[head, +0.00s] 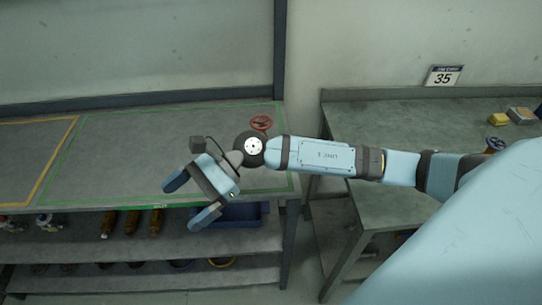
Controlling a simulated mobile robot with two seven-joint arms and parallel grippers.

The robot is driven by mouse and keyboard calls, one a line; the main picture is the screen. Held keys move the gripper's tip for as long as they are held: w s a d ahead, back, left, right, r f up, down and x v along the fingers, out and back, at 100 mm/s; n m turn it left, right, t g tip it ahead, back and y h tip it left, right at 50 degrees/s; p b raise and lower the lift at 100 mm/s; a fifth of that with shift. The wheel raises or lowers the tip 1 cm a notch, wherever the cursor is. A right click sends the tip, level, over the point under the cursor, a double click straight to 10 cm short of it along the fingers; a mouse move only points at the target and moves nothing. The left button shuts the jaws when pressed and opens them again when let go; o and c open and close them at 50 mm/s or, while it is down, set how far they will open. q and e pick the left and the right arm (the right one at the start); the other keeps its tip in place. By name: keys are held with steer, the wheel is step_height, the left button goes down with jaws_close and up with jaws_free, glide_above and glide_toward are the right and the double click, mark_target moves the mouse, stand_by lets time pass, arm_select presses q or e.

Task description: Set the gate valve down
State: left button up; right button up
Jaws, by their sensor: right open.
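The gate valve shows as a red handwheel (262,122) on the grey bench top, inside the green outlined area near its right end. Its lower part is hidden behind my right wrist. My right gripper (189,200) is open and empty, over the front edge of the bench, to the left of and nearer than the valve. Its fingers point to the lower left, away from the valve, with a clear gap between them and it. My left gripper is not in view.
The bench (110,150) is otherwise clear, with a yellow outline at left. Shelves below hold bottles and a blue bin (243,213).

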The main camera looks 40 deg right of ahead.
steer(key=d+f+n+t+h, duration=0.3)
steer(key=f+n+t, duration=0.4)
steer(key=n, duration=0.9)
steer(key=d+f+n+t+h, duration=0.4)
steer(key=n+t, duration=0.6)
steer(key=n, duration=0.6)
steer(key=s+d+f+m+g+h, duration=0.2)
steer(key=s+f+m, duration=0.3)
steer(key=f, duration=0.3)
steer(key=s+d+f+m+g+h, duration=0.2)
steer(key=s+f+m+g, duration=0.1)
steer(key=s+f+m, duration=0.3)
steer(key=shift+s+d+f+m+h, duration=0.25)
steer(key=shift+d+f+m+h, duration=0.05)
steer(key=shift+f+m, duration=0.65)
